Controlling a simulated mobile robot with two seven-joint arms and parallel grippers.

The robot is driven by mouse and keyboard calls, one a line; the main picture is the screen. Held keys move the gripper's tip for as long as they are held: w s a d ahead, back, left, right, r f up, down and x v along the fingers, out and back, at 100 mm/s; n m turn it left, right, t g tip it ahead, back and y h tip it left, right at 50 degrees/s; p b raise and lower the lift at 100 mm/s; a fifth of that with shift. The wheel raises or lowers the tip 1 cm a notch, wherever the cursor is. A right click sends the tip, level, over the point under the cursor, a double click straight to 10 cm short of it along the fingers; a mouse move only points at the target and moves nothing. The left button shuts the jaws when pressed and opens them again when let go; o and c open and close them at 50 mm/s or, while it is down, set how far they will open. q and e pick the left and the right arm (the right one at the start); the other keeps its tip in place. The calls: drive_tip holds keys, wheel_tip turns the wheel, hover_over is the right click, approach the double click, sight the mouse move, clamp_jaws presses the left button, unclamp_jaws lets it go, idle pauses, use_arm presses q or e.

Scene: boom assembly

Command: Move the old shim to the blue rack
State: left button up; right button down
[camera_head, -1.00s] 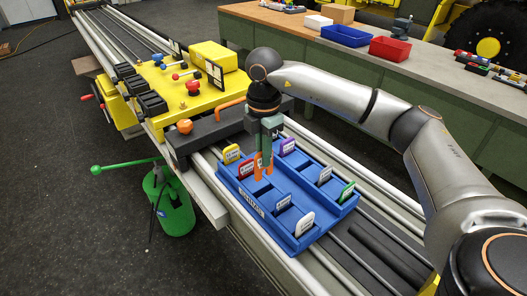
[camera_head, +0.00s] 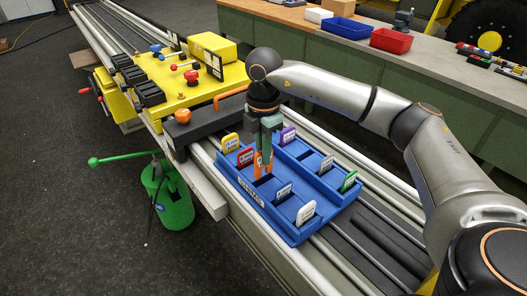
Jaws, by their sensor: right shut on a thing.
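The blue rack (camera_head: 330,215) lies on the rails and holds several upright tagged shims in two rows. In the near row are a yellow shim (camera_head: 230,142), a red shim (camera_head: 245,157), a grey shim (camera_head: 284,192) and a white shim (camera_head: 306,212). In the far row are a purple shim (camera_head: 288,135), a grey-blue shim (camera_head: 326,165) and a green shim (camera_head: 348,181). My right gripper (camera_head: 262,168) points down into the near row, between the red and grey shims. Its orange fingers are shut on a shim, mostly hidden by them. My left gripper is out of view.
A black crossbar with an orange knob (camera_head: 183,116) and orange handle stands just behind the rack. A yellow machine (camera_head: 190,85) with levers is beyond it. A green canister (camera_head: 172,200) stands on the floor at left. A bench (camera_head: 445,70) with bins is behind.

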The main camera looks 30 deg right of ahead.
sight(263, 167)
drive_tip(key=shift+f, duration=0.15)
idle(0.3)
drive_tip(key=shift+f+b, duration=1.2)
drive_tip(key=shift+f, duration=0.65)
drive_tip(key=c, duration=0.9)
unclamp_jaws()
drive_tip(key=shift+o, duration=0.2)
drive_tip(key=shift+r, duration=0.1)
wheel_tip(263, 167, up, 12)
drive_tip(key=shift+f, duration=0.25)
drive_tip(key=shift+r, duration=0.45)
